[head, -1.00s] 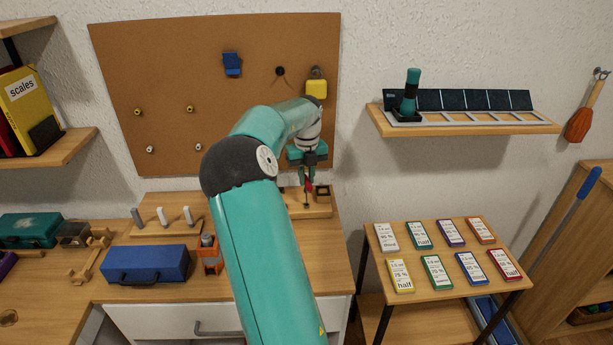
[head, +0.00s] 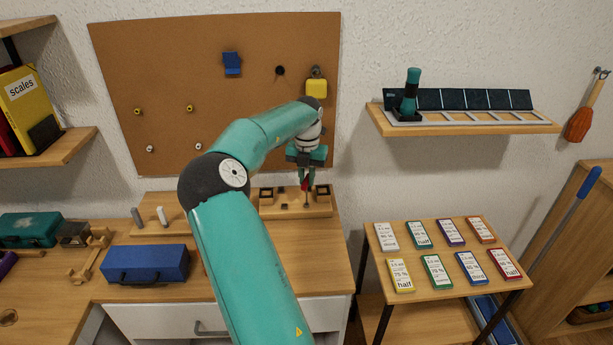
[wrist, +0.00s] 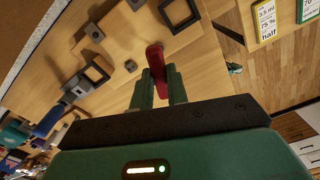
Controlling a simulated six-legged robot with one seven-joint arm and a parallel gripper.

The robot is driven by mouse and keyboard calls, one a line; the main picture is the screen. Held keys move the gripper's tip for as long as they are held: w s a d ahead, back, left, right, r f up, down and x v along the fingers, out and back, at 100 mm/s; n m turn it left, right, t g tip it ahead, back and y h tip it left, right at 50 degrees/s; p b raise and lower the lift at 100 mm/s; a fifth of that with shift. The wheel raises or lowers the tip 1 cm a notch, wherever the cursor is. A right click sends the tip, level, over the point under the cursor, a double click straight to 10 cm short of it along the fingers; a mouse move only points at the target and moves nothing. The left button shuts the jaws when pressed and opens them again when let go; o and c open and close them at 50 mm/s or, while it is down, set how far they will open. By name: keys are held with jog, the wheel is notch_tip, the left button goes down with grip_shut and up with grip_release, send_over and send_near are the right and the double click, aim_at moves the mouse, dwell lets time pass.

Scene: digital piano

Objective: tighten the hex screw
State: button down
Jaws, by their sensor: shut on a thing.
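My gripper (head: 306,174) is shut on a red-handled tool (head: 305,184), held upright over the wooden fixture board (head: 268,211) at the back of the bench. A thin dark shaft runs from the tool down to the right part of the board. In the wrist view the red handle (wrist: 156,60) sits between my two fingers (wrist: 159,90), with the fixture board (wrist: 115,45) beyond it. The hex screw cannot be made out; whether the tool's tip touches it cannot be told.
The board carries dark square frames (wrist: 97,72). A blue case (head: 145,264) and a rack with upright pegs (head: 160,216) stand to the left. A side table (head: 424,292) with several labelled boxes is at right. The corkboard (head: 180,70) rises behind.

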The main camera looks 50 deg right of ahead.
jog(key=c, duration=1.3)
grip_release()
jog(key=shift+r, duration=0.1)
jog(key=shift+r, duration=2.55)
notch_tip(320, 180, up, 14)
jog(key=shift+f, duration=0.1)
jog(key=shift+c, duration=0.5)
